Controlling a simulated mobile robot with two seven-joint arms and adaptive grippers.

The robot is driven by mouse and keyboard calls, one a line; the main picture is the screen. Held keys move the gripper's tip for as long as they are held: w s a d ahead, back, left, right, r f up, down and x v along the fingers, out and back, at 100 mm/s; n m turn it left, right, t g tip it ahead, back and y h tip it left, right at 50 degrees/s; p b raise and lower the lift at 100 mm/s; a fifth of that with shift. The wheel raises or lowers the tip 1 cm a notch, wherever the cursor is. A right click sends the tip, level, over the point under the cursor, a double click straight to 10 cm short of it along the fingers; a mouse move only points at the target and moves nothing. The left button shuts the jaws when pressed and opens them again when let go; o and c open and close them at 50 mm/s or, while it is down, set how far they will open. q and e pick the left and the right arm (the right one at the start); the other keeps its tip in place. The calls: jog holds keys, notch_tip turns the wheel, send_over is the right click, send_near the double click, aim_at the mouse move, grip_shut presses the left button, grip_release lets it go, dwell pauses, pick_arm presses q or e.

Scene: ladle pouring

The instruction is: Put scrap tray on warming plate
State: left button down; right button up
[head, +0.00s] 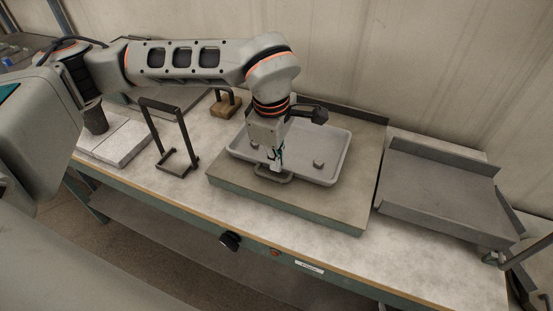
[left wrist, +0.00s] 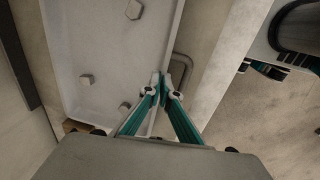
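The scrap tray (head: 335,172) is a shallow light grey tray with a wire handle (head: 272,175) and several small lumps in it. In the head view it is over the warming plate (head: 340,217), a flat brownish slab with green sides and a raised back edge. I cannot tell whether it rests on the plate or hangs slightly above it. My left gripper (head: 276,166) is at the tray's near long side. In the left wrist view its fingers (left wrist: 165,88) close together on the tray's rim beside the handle. My right gripper is not in view.
A grey metal pan with raised sides (head: 440,190) stands right of the plate. A dark frame stand (head: 175,163) and a pale slab with a dark cup (head: 95,118) are on the left. A wooden block with a handle (head: 225,106) is behind. The wall is close behind the bench.

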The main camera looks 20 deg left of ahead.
pick_arm(q)
jog(key=shift+f, duration=0.1)
jog(key=c, duration=2.3)
grip_release()
jog(key=r, duration=0.4)
jog(key=s+r, duration=0.1)
jog(key=r, duration=0.7)
jog(key=shift+s+r, duration=0.1)
jog(key=shift+s, duration=0.2)
